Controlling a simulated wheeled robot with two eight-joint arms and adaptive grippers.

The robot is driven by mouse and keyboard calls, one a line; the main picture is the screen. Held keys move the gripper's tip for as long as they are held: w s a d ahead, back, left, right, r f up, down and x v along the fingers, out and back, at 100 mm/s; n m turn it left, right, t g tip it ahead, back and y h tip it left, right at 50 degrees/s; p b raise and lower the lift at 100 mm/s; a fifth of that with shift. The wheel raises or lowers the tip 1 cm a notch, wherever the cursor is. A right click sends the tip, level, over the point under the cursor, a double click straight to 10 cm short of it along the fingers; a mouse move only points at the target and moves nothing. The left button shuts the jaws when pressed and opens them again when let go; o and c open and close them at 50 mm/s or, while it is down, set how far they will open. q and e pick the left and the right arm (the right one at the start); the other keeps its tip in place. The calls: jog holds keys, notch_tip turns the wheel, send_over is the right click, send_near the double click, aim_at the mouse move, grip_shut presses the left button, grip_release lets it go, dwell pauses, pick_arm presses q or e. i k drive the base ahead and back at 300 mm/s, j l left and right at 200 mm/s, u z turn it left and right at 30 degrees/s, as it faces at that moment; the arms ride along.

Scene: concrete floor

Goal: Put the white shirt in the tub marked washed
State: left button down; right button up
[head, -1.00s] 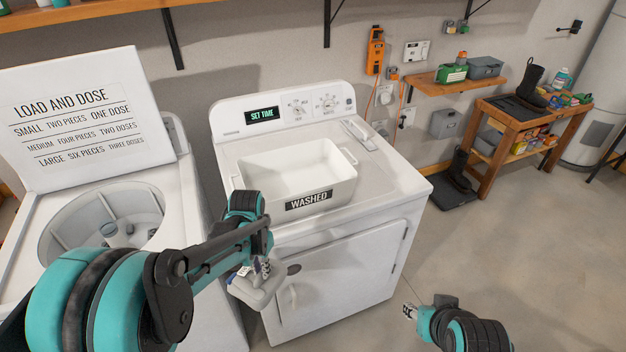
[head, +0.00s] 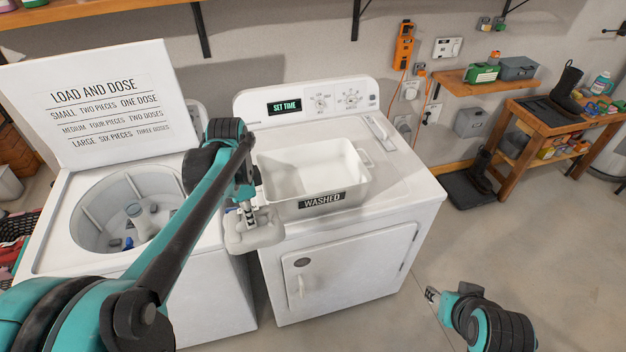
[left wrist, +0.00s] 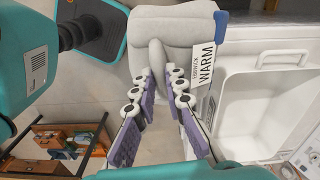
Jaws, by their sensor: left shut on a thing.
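The white shirt (head: 250,234) is a pale, bunched bundle in my left gripper (head: 247,214). It hangs at the dryer's front left edge, just left of and in front of the tub. In the left wrist view the shirt (left wrist: 176,32) has a blue patch and a tag (left wrist: 204,66) reading WARM. There my left gripper (left wrist: 160,80) is shut on its fabric. The white tub (head: 305,165), marked WASHED on its front, stands on the dryer and looks empty. It also shows in the left wrist view (left wrist: 242,105). My right gripper (head: 432,294) is low over the floor; its jaws are too small to judge.
The white dryer (head: 345,275) stands beside an open washer (head: 60,215) with a dosing chart on its lid (head: 110,110). Clear dryer top lies right of the tub. A wooden bench (head: 540,125) with boots stands far right.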

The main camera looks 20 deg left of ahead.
aim_at(288, 189)
jog(key=i, duration=0.9)
